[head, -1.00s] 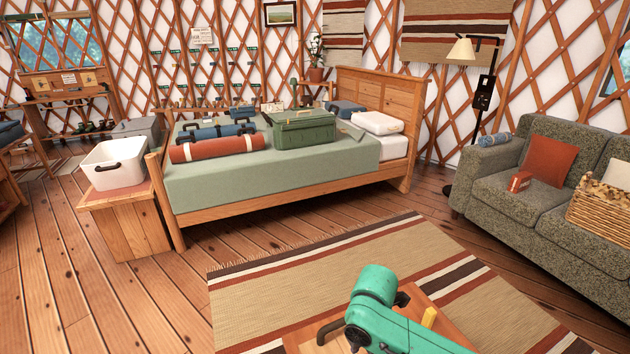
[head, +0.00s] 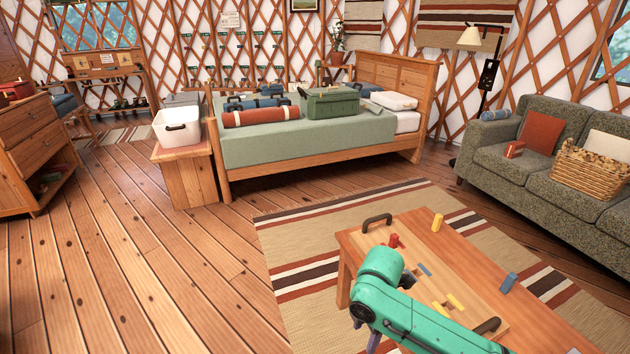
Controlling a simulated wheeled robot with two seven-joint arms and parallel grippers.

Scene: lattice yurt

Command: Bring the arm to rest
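A teal arm of mine (head: 415,310) comes in from the bottom right. Its rounded joint (head: 380,264) hangs in front of the low wooden table (head: 352,250) and hides part of the table's near left side. My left arm is not in view.
On the table lies a wooden tray (head: 405,232) with dark handles and several coloured blocks. A bed (head: 300,150), sofa (head: 560,160) and dresser (head: 35,140) stand around. The left floor is clear.

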